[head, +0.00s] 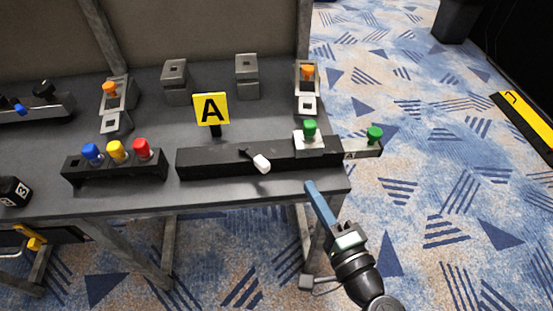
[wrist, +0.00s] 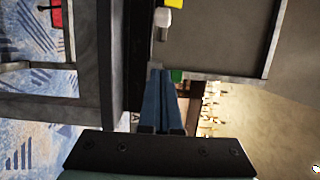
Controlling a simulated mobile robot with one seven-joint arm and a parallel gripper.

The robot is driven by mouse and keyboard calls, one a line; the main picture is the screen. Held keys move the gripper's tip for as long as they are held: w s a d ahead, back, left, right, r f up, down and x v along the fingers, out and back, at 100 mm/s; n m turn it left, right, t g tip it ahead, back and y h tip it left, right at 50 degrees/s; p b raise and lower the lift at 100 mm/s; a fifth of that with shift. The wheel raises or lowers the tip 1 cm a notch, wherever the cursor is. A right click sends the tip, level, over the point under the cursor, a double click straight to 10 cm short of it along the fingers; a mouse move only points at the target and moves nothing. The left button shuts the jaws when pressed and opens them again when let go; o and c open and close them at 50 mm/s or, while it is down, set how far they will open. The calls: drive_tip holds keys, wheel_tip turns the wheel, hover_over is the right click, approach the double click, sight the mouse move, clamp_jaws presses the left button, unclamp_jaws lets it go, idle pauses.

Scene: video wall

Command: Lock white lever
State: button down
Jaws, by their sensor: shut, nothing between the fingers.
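The white lever (head: 261,163) has a white tip on a dark arm. It sticks out from the front of a long black bar (head: 210,161) on the grey table, and its tip points forward and to the right. My gripper (head: 311,186) has blue fingers held together with nothing between them. It is in front of the table edge, to the right of the lever and apart from it. In the sideways wrist view, the shut fingers (wrist: 159,75) are in the middle and the white lever (wrist: 162,17) is near the top. The fingers partly hide a green knob (wrist: 177,76).
A green knob (head: 309,129) stands on the bar's right end, another (head: 375,134) on a piece past the table edge. A yellow "A" sign (head: 211,109) stands behind the bar. Blue, yellow and red buttons (head: 117,151) are at left. Open carpet lies right of the table.

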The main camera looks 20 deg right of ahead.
sight(253, 156)
drive_tip(key=w, duration=0.9)
drive_tip(key=shift+w, duration=0.3)
drive_tip(key=shift+w+a, duration=0.25)
drive_tip(key=shift+a, duration=0.05)
drive_tip(key=shift+s+a+p, duration=0.25)
drive_tip(key=shift+s+a, duration=0.1)
drive_tip(key=shift+a, duration=0.45)
drive_tip(key=shift+s+a+p, duration=0.2)
drive_tip(key=shift+s+a, duration=0.1)
drive_tip(key=shift+a, duration=0.5)
drive_tip(key=shift+s+a+h, duration=0.1)
drive_tip(key=shift+h, duration=0.2)
